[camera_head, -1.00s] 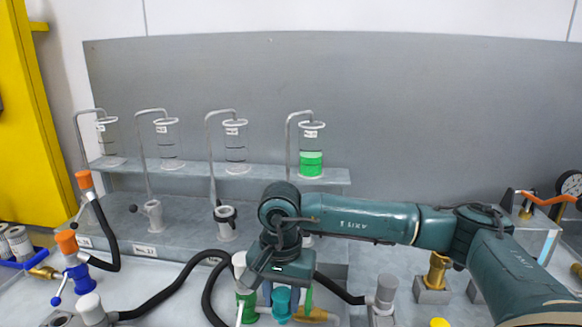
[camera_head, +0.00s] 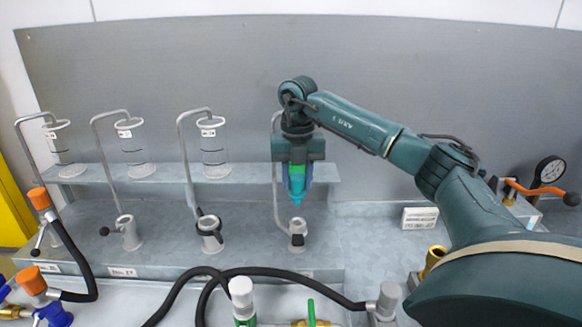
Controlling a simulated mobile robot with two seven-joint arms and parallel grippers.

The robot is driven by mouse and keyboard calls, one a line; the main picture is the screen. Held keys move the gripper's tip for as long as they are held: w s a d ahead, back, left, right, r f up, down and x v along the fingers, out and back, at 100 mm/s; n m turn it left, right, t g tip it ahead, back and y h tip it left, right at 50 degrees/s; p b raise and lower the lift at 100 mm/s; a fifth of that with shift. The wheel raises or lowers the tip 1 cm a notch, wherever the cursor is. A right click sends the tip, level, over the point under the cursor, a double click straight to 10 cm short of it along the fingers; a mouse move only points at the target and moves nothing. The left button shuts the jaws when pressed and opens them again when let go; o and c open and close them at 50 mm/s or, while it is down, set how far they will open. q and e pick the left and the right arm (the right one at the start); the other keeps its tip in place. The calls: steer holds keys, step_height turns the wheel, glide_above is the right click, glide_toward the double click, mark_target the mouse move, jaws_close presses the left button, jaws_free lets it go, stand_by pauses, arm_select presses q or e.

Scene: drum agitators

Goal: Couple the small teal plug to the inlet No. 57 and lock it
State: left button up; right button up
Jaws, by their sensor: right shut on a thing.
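My right gripper (camera_head: 297,183) points straight down and is shut on the small teal plug (camera_head: 297,199), whose lower end shows below the fingers. The plug is held upright above the rightmost grey inlet (camera_head: 297,230) on the lower shelf, with a small gap visible between them. This inlet has a dark lever at its side. Other grey inlets stand further left, one in the middle (camera_head: 210,237) with a dark collar and one beyond it (camera_head: 126,234). The number labels are too small to read surely, so I cannot tell which inlet is No. 57. My left gripper is not in view.
Clear cylinders (camera_head: 214,150) with bent pipes stand on the upper shelf; a green-filled one is mostly behind my gripper. Black hoses (camera_head: 190,280) cross the front. Orange-topped couplings (camera_head: 39,199) stand at left. A pressure gauge (camera_head: 549,170) and orange-handled valve (camera_head: 532,190) are at right.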

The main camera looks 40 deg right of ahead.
mark_target(298, 197)
steer(key=shift+d+m, duration=0.2)
steer(key=shift+m, duration=0.2)
steer(key=shift+f, duration=0.8)
step_height(298, 197, down, 2)
steer(key=shift+b, duration=0.8)
steer(key=shift+f, duration=0.25)
steer(key=shift+f+b, duration=0.1)
steer(key=shift+b, duration=0.2)
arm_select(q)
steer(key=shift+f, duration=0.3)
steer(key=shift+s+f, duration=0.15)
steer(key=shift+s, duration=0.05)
arm_select(e)
steer(key=shift+f, duration=0.25)
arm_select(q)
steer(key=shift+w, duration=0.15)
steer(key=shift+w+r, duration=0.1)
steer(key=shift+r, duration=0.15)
arm_select(e)
steer(key=shift+f, duration=0.15)
